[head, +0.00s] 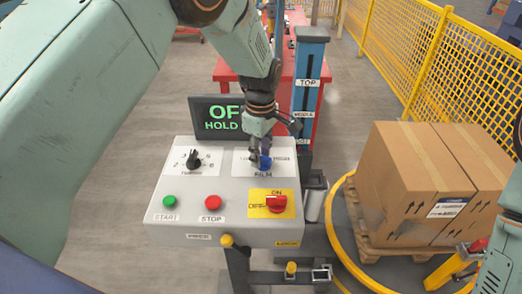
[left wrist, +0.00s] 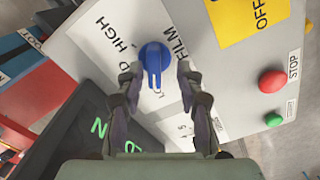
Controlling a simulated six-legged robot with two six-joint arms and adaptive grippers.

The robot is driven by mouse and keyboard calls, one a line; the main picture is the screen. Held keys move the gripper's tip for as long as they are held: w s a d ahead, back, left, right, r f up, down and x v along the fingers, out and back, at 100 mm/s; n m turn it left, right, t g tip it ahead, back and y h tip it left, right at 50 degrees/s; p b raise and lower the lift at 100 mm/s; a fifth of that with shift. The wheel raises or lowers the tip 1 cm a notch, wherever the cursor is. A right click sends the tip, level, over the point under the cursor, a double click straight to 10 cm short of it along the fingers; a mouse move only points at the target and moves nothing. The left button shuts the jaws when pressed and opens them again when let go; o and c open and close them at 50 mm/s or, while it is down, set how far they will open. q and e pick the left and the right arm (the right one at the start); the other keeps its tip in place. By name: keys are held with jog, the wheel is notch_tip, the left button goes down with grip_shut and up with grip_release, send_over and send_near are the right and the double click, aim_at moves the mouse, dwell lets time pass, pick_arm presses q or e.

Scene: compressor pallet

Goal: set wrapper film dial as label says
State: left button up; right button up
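The blue film dial (head: 265,162) sits on the wrapper's grey control panel (head: 232,238), above the word FILM. In the left wrist view the dial (left wrist: 154,57) has a white line pointing down, towards partly hidden letters that look like LO; HIGH is printed to its upper left. My left gripper (head: 260,152) is at the dial. In the left wrist view its fingers (left wrist: 159,80) are open, one either side of the dial's lower end; contact cannot be told. A white label (head: 447,208) is on the carton, its print too small to read. My right gripper is not in view.
The panel also has a black rotary knob (head: 193,160), a green START button (head: 170,201), a red STOP button (head: 213,202) and a red switch (head: 277,204). A partly covered screen (head: 215,117) shows HOLD. The carton (head: 420,175) stands right, before a yellow fence (head: 440,60).

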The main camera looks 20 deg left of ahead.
pick_arm(q)
jog(key=shift+s+r, duration=0.1)
jog(key=shift+s, duration=0.1)
jog(key=shift+w+d+f, duration=0.1)
jog(key=shift+w+f, duration=0.1)
jog(key=shift+w, duration=0.2)
jog(key=shift+c, duration=0.4)
jog(key=shift+w+f, duration=0.25)
jog(key=shift+w, duration=0.2)
jog(key=c, duration=0.3)
jog(key=shift+s+r, duration=0.3)
jog(key=shift+s, duration=0.2)
grip_shut()
jog(key=shift+w+f, duration=0.1)
jog(key=shift+f, duration=0.05)
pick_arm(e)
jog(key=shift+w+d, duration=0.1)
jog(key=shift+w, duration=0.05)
